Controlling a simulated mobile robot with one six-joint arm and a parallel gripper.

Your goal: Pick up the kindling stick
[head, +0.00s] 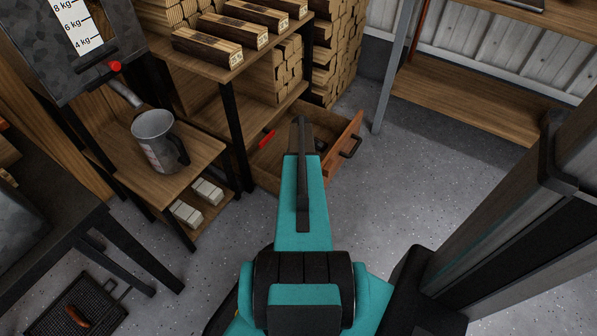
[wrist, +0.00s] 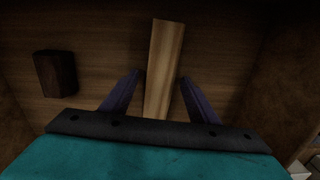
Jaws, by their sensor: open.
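The kindling stick (wrist: 164,62), pale and long, lies on the brown wooden drawer floor (wrist: 215,55) in the wrist view. My gripper (wrist: 161,77) is open, with one dark finger on each side of the stick and a visible gap on both sides. The stick's near end is hidden behind the gripper's black bar. In the head view my arm reaches over the open drawer (head: 350,136) and covers its middle; the gripper and stick cannot be made out there.
A dark block (wrist: 54,73) lies left of the stick. A red item (head: 267,139) is in the drawer's left part. Drawer walls rise around the gripper. Shelves with wooden beams (head: 220,36) stand behind. A metal pitcher (head: 158,140) is on the left shelf.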

